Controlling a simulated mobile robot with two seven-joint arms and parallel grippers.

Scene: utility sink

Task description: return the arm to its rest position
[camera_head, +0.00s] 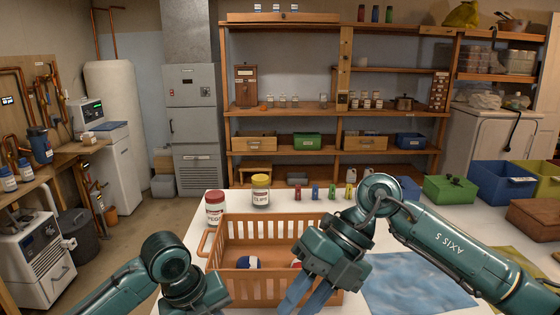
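My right arm (440,235) reaches in from the right across the table. Its gripper (307,302) points down over the right front part of an orange slatted crate (285,219). Its fingers look apart, with nothing seen between them; the tips run to the bottom edge of the picture. My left arm (125,290) comes in from the lower left, and its hand sits low at the crate's front left. The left fingers are out of the picture. In the crate lie a blue and white item (249,262) and another item, mostly hidden by my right gripper.
A red and white jar (215,208) and a yellow-lidded jar (261,190) stand behind the crate, with several small coloured bottles (315,192) to their right. A blue patterned sheet (415,282) lies under my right arm. Green (450,189) and blue (503,182) bins stand at right.

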